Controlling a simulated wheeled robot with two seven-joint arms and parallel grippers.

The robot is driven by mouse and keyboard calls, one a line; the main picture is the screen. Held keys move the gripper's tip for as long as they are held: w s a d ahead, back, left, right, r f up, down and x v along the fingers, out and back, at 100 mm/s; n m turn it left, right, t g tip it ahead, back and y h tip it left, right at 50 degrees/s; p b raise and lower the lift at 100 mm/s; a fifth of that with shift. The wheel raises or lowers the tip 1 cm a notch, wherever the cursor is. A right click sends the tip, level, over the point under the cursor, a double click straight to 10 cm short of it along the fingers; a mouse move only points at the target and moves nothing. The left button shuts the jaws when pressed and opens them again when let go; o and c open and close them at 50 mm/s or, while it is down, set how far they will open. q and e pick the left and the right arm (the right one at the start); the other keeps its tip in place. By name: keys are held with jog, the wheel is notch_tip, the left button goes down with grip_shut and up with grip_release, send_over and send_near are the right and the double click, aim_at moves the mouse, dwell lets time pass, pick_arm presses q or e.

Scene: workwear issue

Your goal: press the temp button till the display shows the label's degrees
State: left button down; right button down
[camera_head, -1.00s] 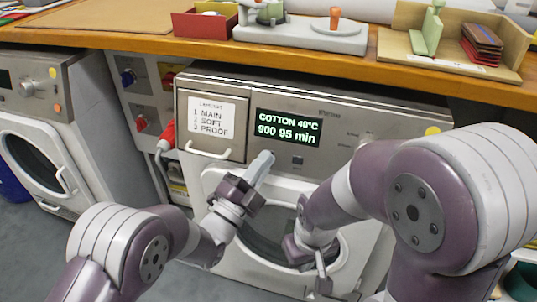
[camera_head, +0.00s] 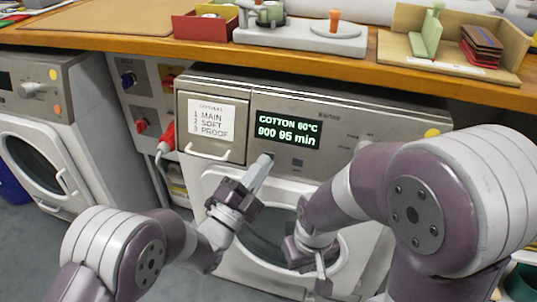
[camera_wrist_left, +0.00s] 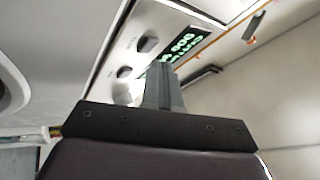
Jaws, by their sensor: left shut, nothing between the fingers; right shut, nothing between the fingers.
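The display (camera_head: 287,130) on the washer's front panel reads "COTTON 60°C" and "900 95 min". It also shows, tilted and partly cut off, in the left wrist view (camera_wrist_left: 188,42). My left gripper (camera_head: 266,160) is shut and empty, its tips at the panel just below the display's left part; I cannot tell whether they touch. A small dark button (camera_head: 298,163) shows to their right. Two buttons show in the left wrist view, one upper (camera_wrist_left: 148,44) and one lower (camera_wrist_left: 124,72). My right gripper (camera_head: 322,285) is shut, low before the door. No label with degrees is readable.
A white card (camera_head: 211,121) reading "MAIN, SOFT, PROOF" is on the drawer (camera_head: 208,153) left of the display. A wooden worktop (camera_head: 130,39) runs above the machines. Another washer (camera_head: 38,125) stands at the left.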

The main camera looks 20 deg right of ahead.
pick_arm(q)
jog(key=s+a, duration=0.1)
jog(key=s+r+p, duration=0.1)
jog(key=s+a+p, duration=0.1)
jog(key=s, duration=0.1)
jog(key=shift+a+r, duration=0.2)
jog(key=shift+a, duration=0.15)
dwell(1.8)
